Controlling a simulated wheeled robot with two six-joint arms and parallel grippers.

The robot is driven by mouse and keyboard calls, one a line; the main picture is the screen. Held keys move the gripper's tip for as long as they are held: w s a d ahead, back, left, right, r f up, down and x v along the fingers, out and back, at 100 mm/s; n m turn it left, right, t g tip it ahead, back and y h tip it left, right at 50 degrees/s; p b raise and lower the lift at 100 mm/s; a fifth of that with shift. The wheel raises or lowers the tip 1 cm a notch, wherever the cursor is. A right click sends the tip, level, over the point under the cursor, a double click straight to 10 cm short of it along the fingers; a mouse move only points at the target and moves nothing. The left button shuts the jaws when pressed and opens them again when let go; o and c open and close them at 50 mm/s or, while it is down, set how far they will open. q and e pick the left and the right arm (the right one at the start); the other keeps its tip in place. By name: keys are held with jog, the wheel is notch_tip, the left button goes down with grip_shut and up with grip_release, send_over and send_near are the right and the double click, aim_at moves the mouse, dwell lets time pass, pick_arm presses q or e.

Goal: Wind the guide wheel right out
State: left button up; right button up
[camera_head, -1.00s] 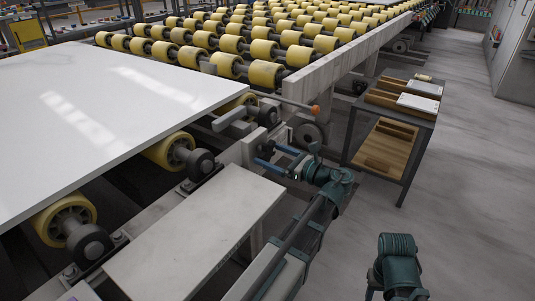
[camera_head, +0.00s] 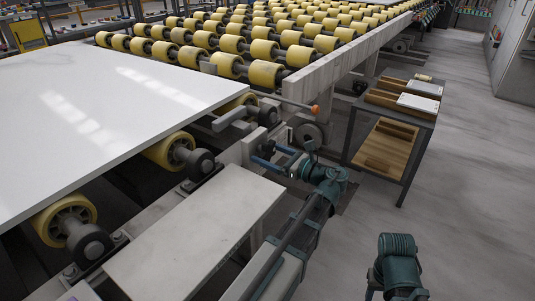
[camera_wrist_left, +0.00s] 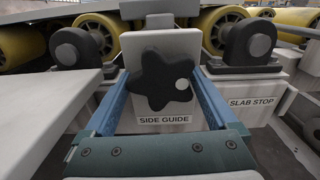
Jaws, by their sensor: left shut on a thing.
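The guide wheel (camera_wrist_left: 158,80) is a dark star-shaped knob with a pale round spot on its right side. In the left wrist view it sits in front of a pale block with a "SIDE GUIDE" label (camera_wrist_left: 165,119) below it. My left gripper (camera_wrist_left: 160,88) has one blue finger on each side of the wheel and is shut on it. In the head view my left gripper (camera_head: 273,156) is at the machine's side by the slab's right corner, and the wheel is mostly hidden there. My right gripper is not in view; only part of my right arm shows at bottom right.
A white slab (camera_head: 100,110) lies on yellow rollers at left. A block labelled "SLAB STOP" (camera_wrist_left: 251,103) stands right of the wheel. A lever with an orange tip (camera_head: 315,110) sticks out above my gripper. A shelf cart (camera_head: 425,123) stands to the right; the floor beyond is clear.

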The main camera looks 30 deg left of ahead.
pick_arm(q)
jog(key=shift+w+n, duration=0.1)
jog(key=shift+n, duration=0.2)
jog(key=n, duration=0.3)
jog(key=shift+w+n, duration=0.1)
jog(key=shift+n, duration=0.3)
jog(key=n, duration=0.4)
jog(key=shift+w+n, duration=0.1)
jog(key=shift+n, duration=0.2)
jog(key=n, duration=0.4)
jog(key=shift+w, duration=0.1)
jog(key=shift+r+n, duration=0.15)
jog(key=shift+n, duration=1.95)
jog(key=o, duration=1)
jog(key=shift+d, duration=0.1)
jog(key=d, duration=0.9)
jog(key=s+d, duration=0.1)
jog(key=d, duration=0.3)
jog(key=shift+d, duration=0.35)
